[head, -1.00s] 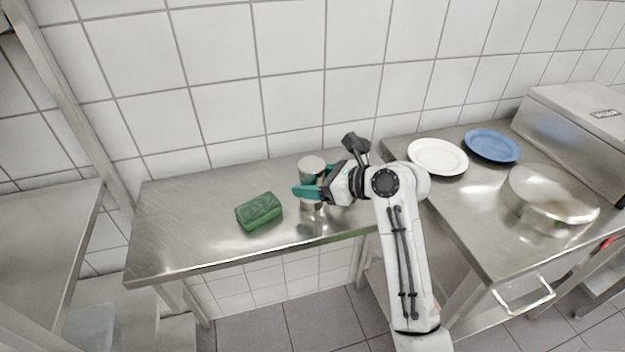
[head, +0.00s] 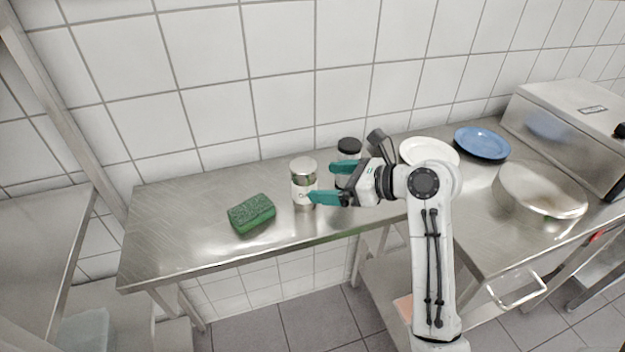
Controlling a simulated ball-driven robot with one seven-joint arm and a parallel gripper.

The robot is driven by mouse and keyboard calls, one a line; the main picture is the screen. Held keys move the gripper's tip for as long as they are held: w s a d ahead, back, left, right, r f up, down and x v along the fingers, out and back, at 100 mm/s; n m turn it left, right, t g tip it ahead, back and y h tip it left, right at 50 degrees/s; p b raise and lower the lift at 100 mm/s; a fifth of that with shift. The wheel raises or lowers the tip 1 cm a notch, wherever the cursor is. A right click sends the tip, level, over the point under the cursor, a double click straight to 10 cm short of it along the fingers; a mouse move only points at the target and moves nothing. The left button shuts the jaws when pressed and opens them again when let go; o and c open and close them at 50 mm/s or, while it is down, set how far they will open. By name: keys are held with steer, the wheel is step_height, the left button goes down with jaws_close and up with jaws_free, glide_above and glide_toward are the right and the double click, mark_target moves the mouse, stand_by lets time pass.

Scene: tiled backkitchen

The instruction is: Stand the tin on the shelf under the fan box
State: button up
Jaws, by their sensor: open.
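A cylindrical tin (head: 303,170) with a silvery lid and a pale label stands upright on a steel worktop (head: 175,220). My gripper (head: 322,182) is open, with teal fingers pointing left, just right of the tin. Its nearer finger overlaps the tin's lower right edge in this view; I cannot tell whether it touches. Nothing is held between the fingers. I cannot make out a fan box or a shelf under one for certain.
A black-lidded jar (head: 349,146) stands behind my gripper, partly hidden. A green sponge (head: 251,214) lies left of the tin. A white plate (head: 430,151), a blue plate (head: 482,144), a round metal lid (head: 540,190) and a steel box (head: 565,125) are at right. The worktop's left end is clear.

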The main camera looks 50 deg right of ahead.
steer(key=shift+v, duration=2.55)
